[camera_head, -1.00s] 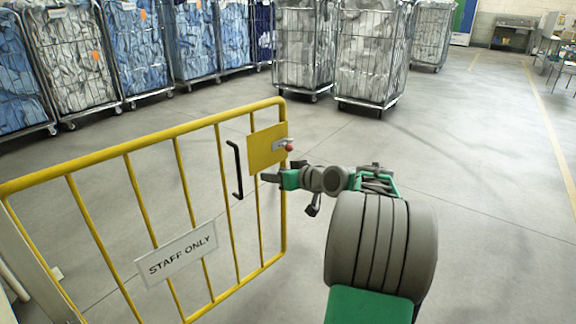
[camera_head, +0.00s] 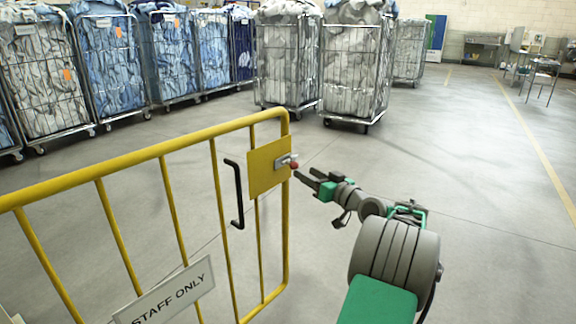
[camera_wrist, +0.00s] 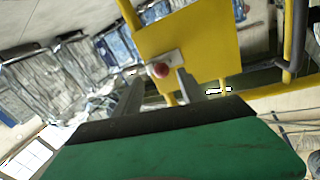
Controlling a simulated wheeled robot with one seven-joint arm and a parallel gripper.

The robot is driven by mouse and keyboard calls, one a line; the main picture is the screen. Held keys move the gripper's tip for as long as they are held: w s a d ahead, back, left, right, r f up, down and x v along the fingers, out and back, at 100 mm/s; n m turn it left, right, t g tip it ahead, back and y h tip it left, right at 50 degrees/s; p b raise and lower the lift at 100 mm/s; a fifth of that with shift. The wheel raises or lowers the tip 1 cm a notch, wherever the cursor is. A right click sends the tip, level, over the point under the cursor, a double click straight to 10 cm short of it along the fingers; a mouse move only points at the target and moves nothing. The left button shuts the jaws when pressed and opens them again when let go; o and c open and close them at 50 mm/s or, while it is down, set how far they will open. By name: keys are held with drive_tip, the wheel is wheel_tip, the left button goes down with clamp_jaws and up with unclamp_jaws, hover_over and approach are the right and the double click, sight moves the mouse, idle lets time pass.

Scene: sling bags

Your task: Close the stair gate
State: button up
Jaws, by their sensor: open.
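The yellow stair gate (camera_head: 185,149) stands at the left of the head view, with a "STAFF ONLY" sign (camera_head: 168,298) on its bars. A yellow latch plate (camera_head: 265,167) near its free end carries a metal latch with a red knob (camera_head: 294,165). A black handle (camera_head: 236,194) is on the gate left of the plate. My gripper (camera_head: 306,174) is open, just right of the knob. In the wrist view the knob (camera_wrist: 160,70) shows ahead, between the fingers (camera_wrist: 160,90) or just beyond them; I cannot tell contact. The gate's closing post is not in view.
Wire laundry cages (camera_head: 355,65) filled with bags stand along the back and left. The grey floor to the right of my arm is open, with a yellow line (camera_head: 540,137). Tables (camera_head: 543,78) stand far right.

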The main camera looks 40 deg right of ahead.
sight(294, 167)
drive_tip(key=w+b, duration=0.1)
drive_tip(key=w, duration=0.6)
drive_tip(key=shift+s, duration=0.1)
clamp_jaws()
idle(1.1)
